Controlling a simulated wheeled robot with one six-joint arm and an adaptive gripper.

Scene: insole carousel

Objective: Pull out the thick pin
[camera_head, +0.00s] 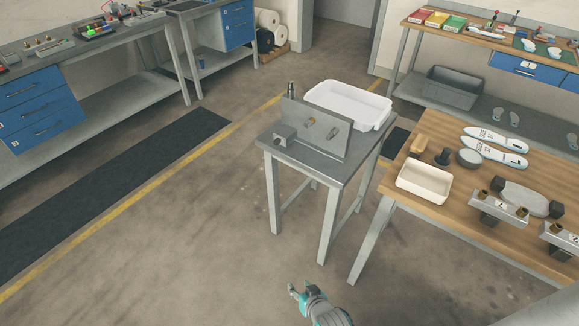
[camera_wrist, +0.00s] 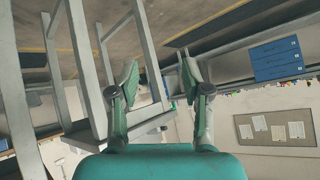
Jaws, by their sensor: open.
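A grey metal stand (camera_head: 283,146) in the middle of the head view bears an upright grey plate (camera_head: 318,125). A brass-coloured pin (camera_head: 333,132) sticks out of the plate's front, with a smaller fitting (camera_head: 311,121) beside it. A dark upright post (camera_head: 291,90) stands at the plate's left end. I cannot tell which is the thick pin. My gripper (camera_head: 300,288) is low in front of the stand, well apart from it. In the wrist view my gripper (camera_wrist: 159,72) is open and empty, its green-padded fingers spread, with no pin visible there.
A white tub (camera_head: 345,113) sits behind the plate. A wooden table (camera_head: 405,222) at right holds a cream tray (camera_head: 424,183), white insoles (camera_head: 495,140) and metal blocks with brass pins (camera_head: 497,207). The floor (camera_head: 190,240) left of the stand is clear.

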